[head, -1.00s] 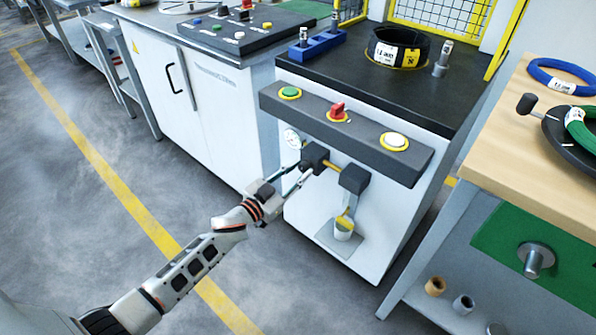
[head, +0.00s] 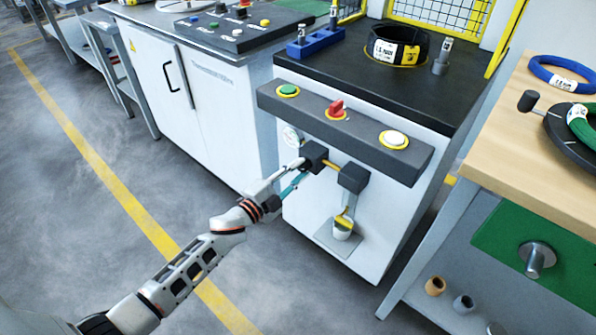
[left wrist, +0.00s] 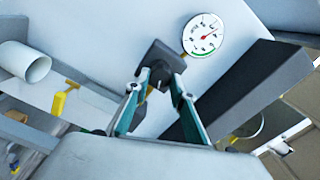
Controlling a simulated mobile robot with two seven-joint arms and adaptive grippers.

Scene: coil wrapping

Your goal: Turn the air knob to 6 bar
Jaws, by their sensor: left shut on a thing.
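The black air regulator block (head: 314,155) sits on the front of the white machine, below the dark button bar. My left gripper (head: 302,168) reaches it from the lower left. In the left wrist view my left gripper (left wrist: 158,84) has its two teal-lined fingers converging on the knob at the end of the black block (left wrist: 158,60); it is shut on the knob, which the fingertips partly hide. A round white pressure gauge (left wrist: 204,35) is beside the block, its red needle pointing to the upper right; the exact reading is too small to tell. My right gripper is not in view.
The button bar (head: 345,128) juts out just above the block, with green, red and white controls. A second black block (head: 352,178) and a yellow-topped cup (head: 343,227) are to the right. A wooden table (head: 530,150) stands at the right. Floor at the left is clear.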

